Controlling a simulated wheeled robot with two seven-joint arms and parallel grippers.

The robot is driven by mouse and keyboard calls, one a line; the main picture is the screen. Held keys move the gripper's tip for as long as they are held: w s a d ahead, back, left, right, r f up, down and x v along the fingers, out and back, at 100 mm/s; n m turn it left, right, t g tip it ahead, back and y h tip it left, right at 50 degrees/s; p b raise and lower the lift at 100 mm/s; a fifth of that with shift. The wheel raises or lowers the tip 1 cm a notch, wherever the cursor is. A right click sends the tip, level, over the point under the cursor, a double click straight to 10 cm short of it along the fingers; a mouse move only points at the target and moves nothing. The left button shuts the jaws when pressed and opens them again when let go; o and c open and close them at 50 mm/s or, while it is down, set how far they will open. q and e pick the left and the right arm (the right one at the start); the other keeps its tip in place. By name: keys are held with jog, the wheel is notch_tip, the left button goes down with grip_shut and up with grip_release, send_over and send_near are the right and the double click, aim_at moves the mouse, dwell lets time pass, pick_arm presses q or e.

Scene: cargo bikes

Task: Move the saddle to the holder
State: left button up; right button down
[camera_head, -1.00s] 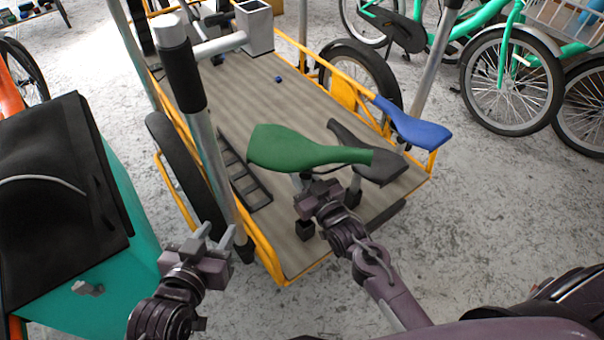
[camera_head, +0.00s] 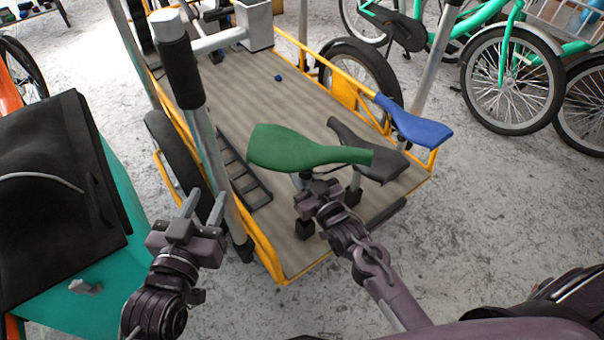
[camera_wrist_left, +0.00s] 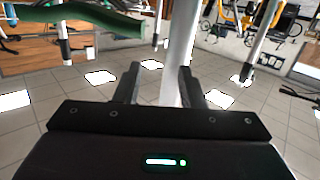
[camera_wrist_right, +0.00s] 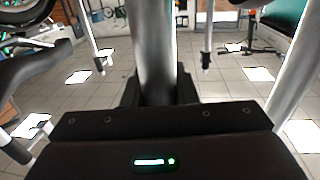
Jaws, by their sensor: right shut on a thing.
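A green saddle (camera_head: 305,150) sits on a metal post (camera_wrist_right: 155,50) above the cargo bed. My right gripper (camera_head: 308,190) is shut on that post, just under the saddle. A black block (camera_head: 305,229) is at the post's lower end; I cannot tell whether the post is seated in it. A black saddle (camera_head: 368,150) stands behind on its own post, in a black block (camera_head: 352,197). A blue saddle (camera_head: 415,122) is at the bed's right edge. My left gripper (camera_head: 204,205) is open and empty, close to a thick metal pole (camera_wrist_left: 181,50).
The wooden cargo bed (camera_head: 275,105) has a yellow frame and holds a black rack (camera_head: 243,180). A teal box with a black cover (camera_head: 60,190) stands at the left. Green bikes (camera_head: 515,80) stand at the upper right.

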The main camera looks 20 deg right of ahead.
jog(key=shift+f+b, duration=0.8)
jog(key=shift+b, duration=0.2)
pick_arm(q)
jog(key=s+a+r+t+h, duration=0.1)
jog(key=s+r+t+h, duration=0.1)
jog(key=r+t, duration=0.3)
jog(key=s+a+r+t+h, duration=0.1)
jog(key=r+t, duration=0.3)
jog(key=r, duration=1)
jog(key=shift+s+a+t+h+b, duration=0.35)
jog(key=shift+s+a+t+h, duration=0.1)
jog(key=shift+h, duration=0.35)
pick_arm(e)
jog(key=shift+f, duration=0.35)
pick_arm(q)
jog(key=shift+r+p, duration=0.6)
jog(key=shift+p, duration=0.05)
